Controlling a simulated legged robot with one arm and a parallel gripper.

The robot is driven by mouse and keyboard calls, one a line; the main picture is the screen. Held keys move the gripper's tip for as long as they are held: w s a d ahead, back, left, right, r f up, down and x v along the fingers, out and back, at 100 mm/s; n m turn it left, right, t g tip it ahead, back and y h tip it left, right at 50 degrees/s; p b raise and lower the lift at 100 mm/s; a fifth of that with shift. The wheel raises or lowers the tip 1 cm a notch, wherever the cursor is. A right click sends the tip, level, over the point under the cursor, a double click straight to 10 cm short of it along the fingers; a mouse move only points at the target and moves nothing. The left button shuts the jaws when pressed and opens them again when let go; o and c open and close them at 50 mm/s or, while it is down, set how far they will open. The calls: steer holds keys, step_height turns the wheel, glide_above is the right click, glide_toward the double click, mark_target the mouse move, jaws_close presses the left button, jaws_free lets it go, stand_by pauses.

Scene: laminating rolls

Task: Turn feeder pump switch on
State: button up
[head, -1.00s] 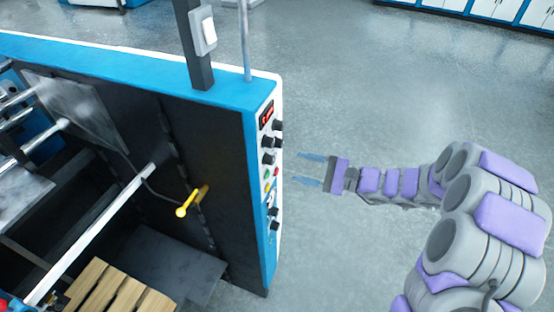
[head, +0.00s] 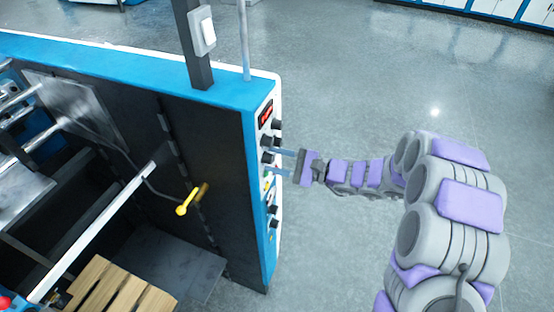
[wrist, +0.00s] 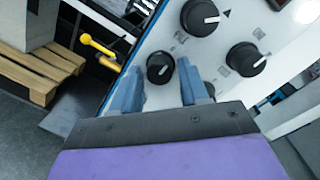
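The control panel (head: 264,130) on the end of the blue machine carries several black rotary knobs and a red display. Which knob is the feeder pump switch I cannot tell, as the labels are too small to read. My gripper (head: 272,163) is open at the panel, with its two blue fingers pointing at the knobs. In the wrist view, a small black knob (wrist: 160,67) with a white mark shows between the fingertips of my gripper (wrist: 158,70). The fingers do not close on it; whether they touch the panel is unclear.
Two larger knobs, an upper one (wrist: 200,17) and a right one (wrist: 245,59), lie close beside the fingers in the wrist view. A yellow handle (head: 188,203) sits on the machine's dark side above a wooden pallet (head: 115,292).

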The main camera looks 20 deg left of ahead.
jaws_close()
